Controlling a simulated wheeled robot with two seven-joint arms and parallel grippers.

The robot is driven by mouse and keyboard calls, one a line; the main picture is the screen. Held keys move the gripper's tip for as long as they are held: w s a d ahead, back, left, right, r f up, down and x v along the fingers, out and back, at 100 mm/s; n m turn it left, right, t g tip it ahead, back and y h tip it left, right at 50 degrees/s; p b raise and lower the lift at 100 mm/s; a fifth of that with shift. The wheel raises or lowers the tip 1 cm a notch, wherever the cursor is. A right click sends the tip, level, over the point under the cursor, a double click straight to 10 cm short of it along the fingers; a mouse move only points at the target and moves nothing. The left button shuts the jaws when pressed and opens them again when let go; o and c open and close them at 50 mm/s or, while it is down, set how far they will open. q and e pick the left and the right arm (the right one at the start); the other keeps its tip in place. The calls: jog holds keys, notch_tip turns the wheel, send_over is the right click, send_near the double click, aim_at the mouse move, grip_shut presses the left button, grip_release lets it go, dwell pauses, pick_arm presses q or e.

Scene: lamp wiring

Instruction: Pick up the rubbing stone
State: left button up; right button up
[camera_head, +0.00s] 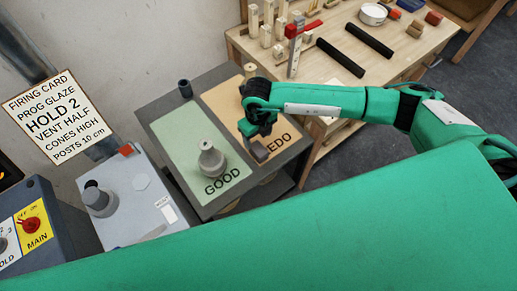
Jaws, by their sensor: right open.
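I cannot pick out the rubbing stone for sure; small blocks, including a red one (434,18) and a brown one (415,30), lie on the wooden table at the back right. My right gripper (259,149) is open over the tan half of the sorting board, above its lettering, and partly hides the first letter. I see nothing clearly held in it. A grey bottle-shaped piece (211,160) stands on the green GOOD half, left of the gripper. My left gripper is out of view.
The wooden table (395,67) carries two dark bars (340,57), a white round dish (373,13) and upright pale posts. A dark cup (185,88) stands at the board's back-left edge. A grey control box (135,195) is at the left. My green body fills the front.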

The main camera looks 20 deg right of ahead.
aim_at(258, 148)
notch_tip(258, 148, down, 3)
jog(key=shift+r+p, duration=0.1)
jog(key=shift+p, duration=0.2)
jog(key=shift+s+f+p, duration=0.1)
jog(key=shift+f+p, duration=0.4)
notch_tip(258, 148, down, 3)
jog(key=shift+s+f+p, duration=0.1)
jog(key=shift+f+p, duration=0.05)
jog(key=shift+p, duration=0.7)
jog(key=shift+f, duration=0.55)
jog(key=c, duration=1.2)
